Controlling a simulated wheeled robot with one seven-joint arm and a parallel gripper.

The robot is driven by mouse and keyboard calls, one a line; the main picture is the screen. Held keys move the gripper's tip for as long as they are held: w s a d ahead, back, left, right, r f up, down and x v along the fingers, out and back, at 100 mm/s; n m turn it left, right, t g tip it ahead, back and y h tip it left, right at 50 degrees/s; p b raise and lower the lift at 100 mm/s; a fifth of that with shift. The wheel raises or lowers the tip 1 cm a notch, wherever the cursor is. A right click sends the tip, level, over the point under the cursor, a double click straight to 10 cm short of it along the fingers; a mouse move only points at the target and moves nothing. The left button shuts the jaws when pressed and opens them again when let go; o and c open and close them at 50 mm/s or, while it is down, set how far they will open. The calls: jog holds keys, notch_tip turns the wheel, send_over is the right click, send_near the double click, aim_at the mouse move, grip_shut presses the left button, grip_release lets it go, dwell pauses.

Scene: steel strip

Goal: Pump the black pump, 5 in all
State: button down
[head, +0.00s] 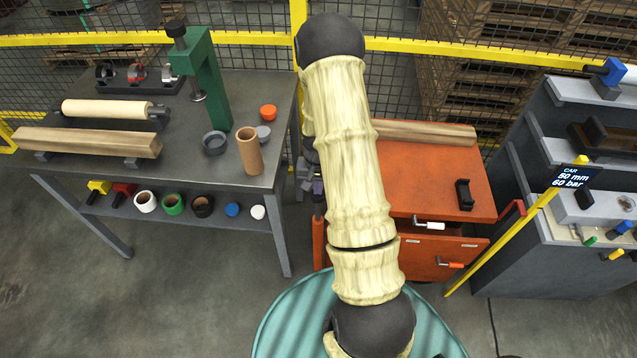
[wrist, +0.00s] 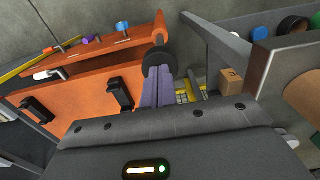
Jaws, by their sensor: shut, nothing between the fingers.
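A black round knob (wrist: 157,58), which I take to be the black pump's top, shows in the wrist view at the side of the orange cabinet (wrist: 70,92). My gripper (wrist: 161,82) is shut and empty. Its purple-grey fingers point at the knob and their tips overlap it in the picture; I cannot tell whether they touch. In the head view, my arm covers most of the gripper and the pump's surroundings at the orange cabinet's (head: 425,200) left side. How far the pump is pressed down cannot be told.
A grey workbench (head: 75,90) stands left of the cabinet, with a green press (head: 207,75) and a brown tube (head: 250,151). A drawer with a white handle (head: 429,225) is slightly out. A yellow post (head: 510,235) with a sign stands at right.

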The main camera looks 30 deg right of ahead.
jog(key=shift+f, duration=0.45)
jog(key=shift+r, duration=0.1)
notch_tip(320, 180, up, 6)
jog(key=p, duration=0.3)
jog(key=shift+f+p, duration=0.2)
jog(key=shift+p, duration=0.15)
jog(key=shift+f, duration=0.1)
jog(key=shift+f+b, duration=2.1)
jog(key=shift+f, duration=0.75)
jog(key=shift+r+p, duration=2.05)
jog(key=shift+r, duration=0.8)
